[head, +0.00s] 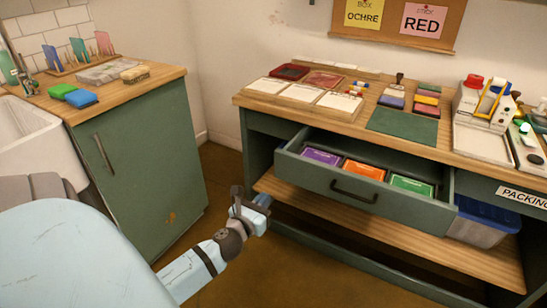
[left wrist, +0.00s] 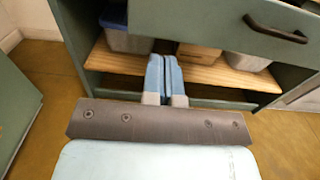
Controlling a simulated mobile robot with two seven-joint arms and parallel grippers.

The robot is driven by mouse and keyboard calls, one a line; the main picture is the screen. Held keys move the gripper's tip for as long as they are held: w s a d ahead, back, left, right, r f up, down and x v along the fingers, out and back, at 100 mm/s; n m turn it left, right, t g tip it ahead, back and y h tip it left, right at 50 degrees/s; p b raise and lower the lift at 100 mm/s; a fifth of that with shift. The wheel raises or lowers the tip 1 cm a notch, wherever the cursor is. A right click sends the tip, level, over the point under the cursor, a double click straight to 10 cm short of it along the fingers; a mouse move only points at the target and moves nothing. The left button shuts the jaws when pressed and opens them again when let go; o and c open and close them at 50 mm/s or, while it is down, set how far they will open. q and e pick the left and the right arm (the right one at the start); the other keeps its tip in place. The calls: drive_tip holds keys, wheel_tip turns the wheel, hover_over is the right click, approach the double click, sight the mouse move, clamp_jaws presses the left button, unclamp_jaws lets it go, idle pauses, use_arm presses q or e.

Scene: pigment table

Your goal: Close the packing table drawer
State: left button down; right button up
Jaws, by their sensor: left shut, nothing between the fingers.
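The packing table drawer (head: 350,188) is green and pulled out from the table, with purple, orange and green boxes inside. Its dark handle (head: 354,191) is on the front face. In the left wrist view the drawer front (left wrist: 190,22) and handle (left wrist: 275,30) are at the top. My left gripper (head: 262,203) is shut and empty. It is low and to the left of the drawer front, apart from it. Its blue fingers (left wrist: 166,78) are together in the left wrist view, seen against the lower shelf. My right gripper is not in view.
The packing table (head: 345,127) holds trays, pigment blocks and a green mat (head: 403,125). Below is a wooden shelf (head: 400,244) with a blue bin (head: 480,222). A green cabinet (head: 140,160) stands at left. Brown floor (head: 215,165) is clear between them.

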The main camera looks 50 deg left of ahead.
use_arm(q)
drive_tip(key=b, duration=0.2)
approach(289, 170)
drive_tip(key=x, duration=0.4)
drive_tip(key=shift+x, duration=1.15)
drive_tip(key=shift+w+a, duration=0.25)
drive_tip(key=shift+w, duration=0.35)
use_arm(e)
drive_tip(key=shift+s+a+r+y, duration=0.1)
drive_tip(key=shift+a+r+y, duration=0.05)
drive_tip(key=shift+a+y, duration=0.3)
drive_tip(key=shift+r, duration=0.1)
